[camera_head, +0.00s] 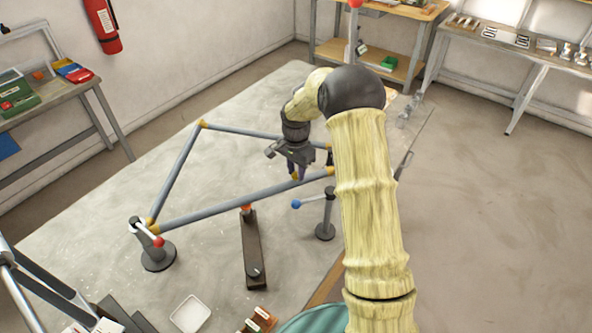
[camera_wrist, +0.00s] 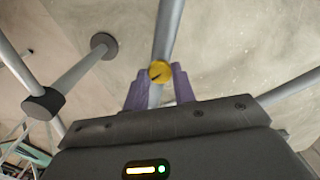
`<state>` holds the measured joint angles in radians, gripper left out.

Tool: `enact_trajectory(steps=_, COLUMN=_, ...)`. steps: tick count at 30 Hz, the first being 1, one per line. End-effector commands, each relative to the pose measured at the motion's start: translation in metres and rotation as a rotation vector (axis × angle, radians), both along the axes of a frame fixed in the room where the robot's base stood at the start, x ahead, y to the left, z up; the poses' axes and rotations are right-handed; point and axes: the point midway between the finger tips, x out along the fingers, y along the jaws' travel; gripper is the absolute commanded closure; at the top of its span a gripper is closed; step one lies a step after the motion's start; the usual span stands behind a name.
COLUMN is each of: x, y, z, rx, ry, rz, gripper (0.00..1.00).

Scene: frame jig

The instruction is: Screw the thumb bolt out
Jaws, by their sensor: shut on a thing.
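The thumb bolt (camera_wrist: 160,71) shows in the wrist view as a round yellow head with a dark mark on it. My gripper (camera_wrist: 160,82) is shut on it, with one purple finger on each side. A grey tube of the frame (camera_wrist: 168,28) runs behind the bolt head. In the head view my gripper (camera_head: 295,174) points down at the frame's near tube (camera_head: 240,205), close to its right end. Its fingers hide most of the bolt there. How far the bolt's thread sits in is hidden.
A white tray (camera_head: 190,314) is at the front edge. The table inside the frame is clear.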

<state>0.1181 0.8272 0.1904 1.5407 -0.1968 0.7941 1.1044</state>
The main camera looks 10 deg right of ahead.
Motion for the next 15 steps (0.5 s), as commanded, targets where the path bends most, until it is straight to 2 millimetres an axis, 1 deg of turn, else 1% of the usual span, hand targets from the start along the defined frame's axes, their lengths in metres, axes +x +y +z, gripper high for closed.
enact_trajectory(steps=15, x=0.0009, y=-0.0002, z=0.0007, rx=0.0, ry=-0.002, rz=0.483, gripper=0.97)
